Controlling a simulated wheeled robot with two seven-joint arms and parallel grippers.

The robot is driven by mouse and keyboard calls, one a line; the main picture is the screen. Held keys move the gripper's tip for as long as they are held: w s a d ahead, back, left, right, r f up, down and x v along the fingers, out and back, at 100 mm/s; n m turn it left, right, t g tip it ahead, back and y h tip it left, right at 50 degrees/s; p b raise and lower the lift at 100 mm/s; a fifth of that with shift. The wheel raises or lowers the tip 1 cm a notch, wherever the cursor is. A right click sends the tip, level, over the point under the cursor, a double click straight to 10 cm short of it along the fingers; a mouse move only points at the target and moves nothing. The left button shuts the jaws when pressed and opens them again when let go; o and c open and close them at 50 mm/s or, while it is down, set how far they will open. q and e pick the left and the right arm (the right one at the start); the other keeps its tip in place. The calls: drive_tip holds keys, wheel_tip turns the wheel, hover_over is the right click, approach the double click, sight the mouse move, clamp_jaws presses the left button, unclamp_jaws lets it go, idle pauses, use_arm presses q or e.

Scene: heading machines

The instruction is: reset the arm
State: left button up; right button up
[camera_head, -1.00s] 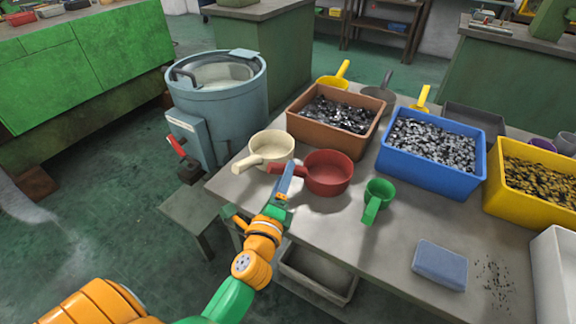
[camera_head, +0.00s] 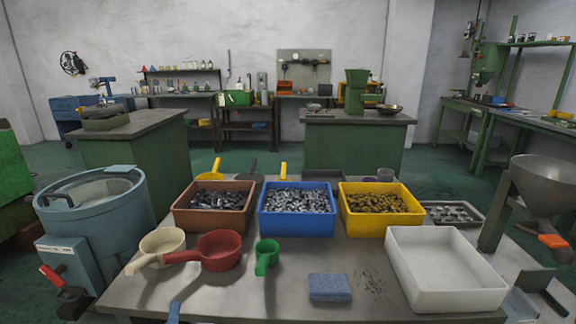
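Only a blue-grey tip of my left gripper (camera_head: 174,311) shows at the bottom edge, in front of the scoops. The rest of that arm is out of view, and I cannot see both fingers. Nothing shows held at the tip. A red scoop (camera_head: 220,251) and a cream scoop (camera_head: 161,243) stand side by side on the table (camera_head: 235,290), handles toward the left. A green scoop (camera_head: 267,254) stands right of them.
Brown (camera_head: 214,222), blue (camera_head: 297,228) and yellow (camera_head: 381,222) bins of metal parts line the table's back. A white tray (camera_head: 443,300) and blue block (camera_head: 330,287) lie front right. A blue-grey drum machine (camera_head: 100,225) stands left, a grey funnel (camera_head: 545,185) right.

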use_arm(q)
drive_tip(key=s+d+f+m+g+h+p, duration=0.35)
drive_tip(key=f+m, duration=0.65)
drive_tip(key=m, duration=0.5)
drive_tip(key=s+d+f+m+g+h+p, duration=0.2)
drive_tip(key=s+d+f+m, duration=0.15)
drive_tip(key=f+m, duration=0.85)
drive_tip(key=s+a+f+m+g+p, duration=0.1)
drive_tip(key=s+f+m+g, duration=0.2)
drive_tip(key=s+m, duration=0.6)
drive_tip(key=s+a+f+m+g+p, duration=0.1)
drive_tip(key=s+f+m+g, duration=0.3)
drive_tip(key=s+m, duration=0.5)
drive_tip(key=s+a+f+m+g+p, duration=0.1)
drive_tip(key=s+f+m+g, duration=0.3)
drive_tip(key=s+m, duration=0.5)
drive_tip(key=shift+s+a+f+m+y+p, duration=0.15)
drive_tip(key=shift+s+a+m+y+p, duration=0.05)
drive_tip(key=shift+a+m+y+p, duration=0.25)
use_arm(e)
wheel_tip(320, 180, up, 9)
drive_tip(key=shift+r, duration=0.15)
